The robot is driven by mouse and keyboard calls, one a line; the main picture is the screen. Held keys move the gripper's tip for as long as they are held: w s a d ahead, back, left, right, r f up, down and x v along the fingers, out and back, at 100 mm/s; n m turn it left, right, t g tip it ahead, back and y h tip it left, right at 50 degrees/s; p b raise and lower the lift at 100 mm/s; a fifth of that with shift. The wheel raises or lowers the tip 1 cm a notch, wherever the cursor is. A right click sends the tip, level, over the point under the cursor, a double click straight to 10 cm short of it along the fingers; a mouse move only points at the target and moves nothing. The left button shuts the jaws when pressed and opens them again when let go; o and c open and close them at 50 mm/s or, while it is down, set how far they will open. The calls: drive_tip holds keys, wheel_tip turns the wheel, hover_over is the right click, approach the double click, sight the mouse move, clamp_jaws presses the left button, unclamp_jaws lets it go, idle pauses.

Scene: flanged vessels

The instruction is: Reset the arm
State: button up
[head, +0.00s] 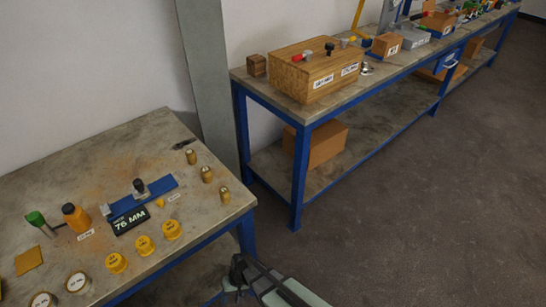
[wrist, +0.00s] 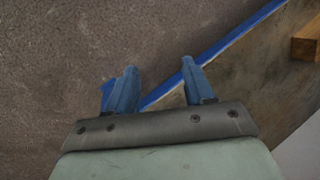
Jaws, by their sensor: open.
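My gripper (wrist: 156,88) shows in the wrist view with its two blue fingers apart and nothing between them. Beyond the fingers are the dark floor and the blue edge of a worktop. In the head view part of my arm shows at the bottom centre, beside the near table's right corner; the fingertips cannot be made out there.
The near table (head: 130,140) holds a black "75 MM" sign (head: 130,221), a blue stand (head: 142,196), several yellow caps (head: 144,245) and brass pieces (head: 207,174). A long blue-framed bench (head: 350,92) carries a wooden box (head: 312,74). The floor (head: 430,190) at right is clear.

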drive_tip(key=s+d+m+h, duration=0.2)
drive_tip(key=d, duration=1.7)
drive_tip(key=s+d+r+m+g, duration=0.1)
drive_tip(key=s+d, duration=0.4)
drive_tip(key=d, duration=0.3)
drive_tip(key=s+d+r+m+g, duration=0.1)
drive_tip(key=s+d, duration=0.3)
drive_tip(key=d, duration=0.5)
drive_tip(key=shift+s+d+r+m+g+h, duration=0.2)
drive_tip(key=shift+s+r+m+g+h, duration=0.2)
drive_tip(key=shift+m+g, duration=0.15)
